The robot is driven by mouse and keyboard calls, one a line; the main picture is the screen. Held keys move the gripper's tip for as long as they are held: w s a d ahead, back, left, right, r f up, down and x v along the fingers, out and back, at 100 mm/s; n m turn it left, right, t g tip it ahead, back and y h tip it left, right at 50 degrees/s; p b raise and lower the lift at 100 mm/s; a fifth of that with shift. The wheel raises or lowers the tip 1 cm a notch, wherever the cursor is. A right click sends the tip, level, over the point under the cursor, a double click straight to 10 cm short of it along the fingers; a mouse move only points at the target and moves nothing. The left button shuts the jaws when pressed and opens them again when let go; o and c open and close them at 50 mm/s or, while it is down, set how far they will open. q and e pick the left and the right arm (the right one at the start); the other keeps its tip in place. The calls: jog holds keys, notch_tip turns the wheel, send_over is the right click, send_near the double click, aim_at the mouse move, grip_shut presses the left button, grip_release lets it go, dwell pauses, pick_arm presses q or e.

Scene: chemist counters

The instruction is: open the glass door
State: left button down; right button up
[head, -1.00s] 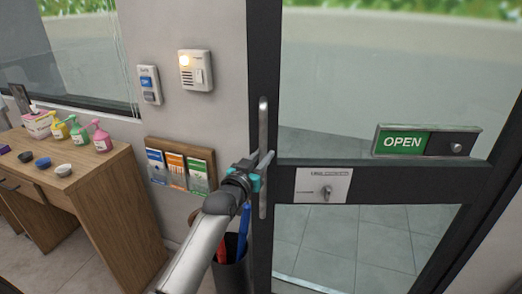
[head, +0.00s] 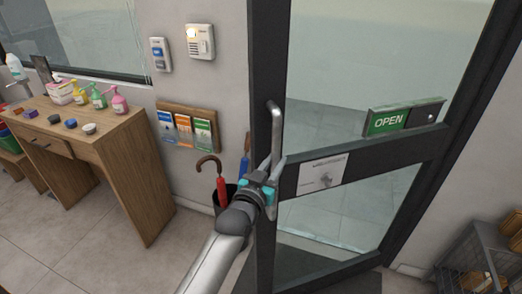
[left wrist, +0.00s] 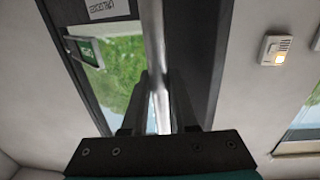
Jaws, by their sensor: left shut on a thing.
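The glass door (head: 345,95) has a dark frame, a green OPEN sign (head: 388,121) and a white plate (head: 321,175) on its crossbar. It stands at an angle, swung inward from its frame. The vertical metal handle (head: 276,130) is on the door's left edge. My left gripper (head: 272,172) is shut on the lower part of the handle. In the left wrist view the handle (left wrist: 155,40) runs between the two fingers (left wrist: 157,105). My right gripper is not in view.
A wooden desk (head: 125,155) with pump bottles stands at the left. An umbrella stand (head: 222,200) with a red umbrella (head: 221,190) is close beside my left arm. A leaflet rack (head: 185,128) hangs on the wall. A grey crate (head: 475,265) stands at the lower right. Floor at lower left is clear.

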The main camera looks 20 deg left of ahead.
pick_arm(q)
jog(key=shift+s+d+r, duration=0.1)
jog(key=shift+s+d, duration=0.7)
jog(key=shift+d, duration=0.3)
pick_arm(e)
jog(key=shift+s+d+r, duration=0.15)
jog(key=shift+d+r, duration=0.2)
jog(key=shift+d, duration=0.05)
pick_arm(q)
jog(key=c, duration=0.7)
grip_release()
jog(key=shift+w, duration=0.1)
jog(key=s, duration=1.5)
jog(key=shift+s+a+b, duration=0.1)
jog(key=shift+s+b, duration=0.1)
jog(key=shift+b, duration=0.15)
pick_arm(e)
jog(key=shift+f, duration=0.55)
